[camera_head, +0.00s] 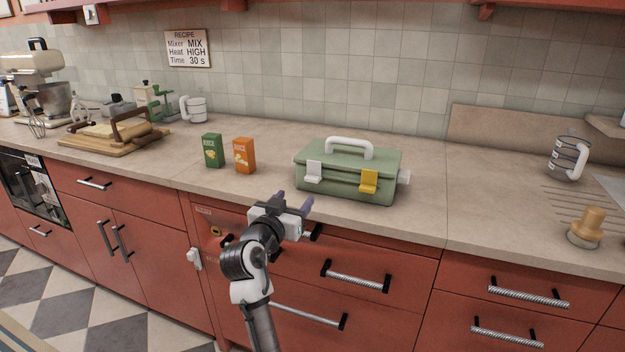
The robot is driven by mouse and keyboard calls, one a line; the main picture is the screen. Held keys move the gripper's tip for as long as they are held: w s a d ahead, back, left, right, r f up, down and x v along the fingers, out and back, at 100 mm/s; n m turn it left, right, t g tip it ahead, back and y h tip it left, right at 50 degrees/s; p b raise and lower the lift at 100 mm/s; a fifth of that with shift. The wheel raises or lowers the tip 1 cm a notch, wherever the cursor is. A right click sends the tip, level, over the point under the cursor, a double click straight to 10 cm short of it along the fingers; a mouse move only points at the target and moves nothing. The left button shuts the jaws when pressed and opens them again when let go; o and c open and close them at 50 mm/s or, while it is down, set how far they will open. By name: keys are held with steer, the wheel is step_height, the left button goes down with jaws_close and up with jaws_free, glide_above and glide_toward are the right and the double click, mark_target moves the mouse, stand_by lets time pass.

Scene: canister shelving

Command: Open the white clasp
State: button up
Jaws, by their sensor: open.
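A green toolbox-like case (334,188) with a white handle (349,146) on its lid stands on the counter, right of centre. Its lid looks closed. The white clasp (314,171) is on the left of its front face and a yellow clasp (369,181) is on the right. The white clasp lies against the front, seemingly fastened. My gripper (295,200) is open and empty, in front of and below the case's left end, near the counter's front edge. It appears apart from the white clasp.
A green juice carton (212,151) and an orange juice carton (245,156) stand left of the case. A wooden board (95,146) lies further left. The counter right of the case (450,190) is clear. Drawer handles (357,278) stick out below the counter edge.

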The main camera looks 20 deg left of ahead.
mark_target(311, 179)
steer(key=w+p, duration=0.2)
steer(key=w, duration=0.9)
steer(key=shift+w+d, duration=0.15)
steer(key=shift+c, duration=0.2)
steer(key=c, duration=1)
steer(key=shift+o, duration=0.2)
steer(key=shift+r+p, duration=0.1)
steer(key=shift+p, duration=0.3)
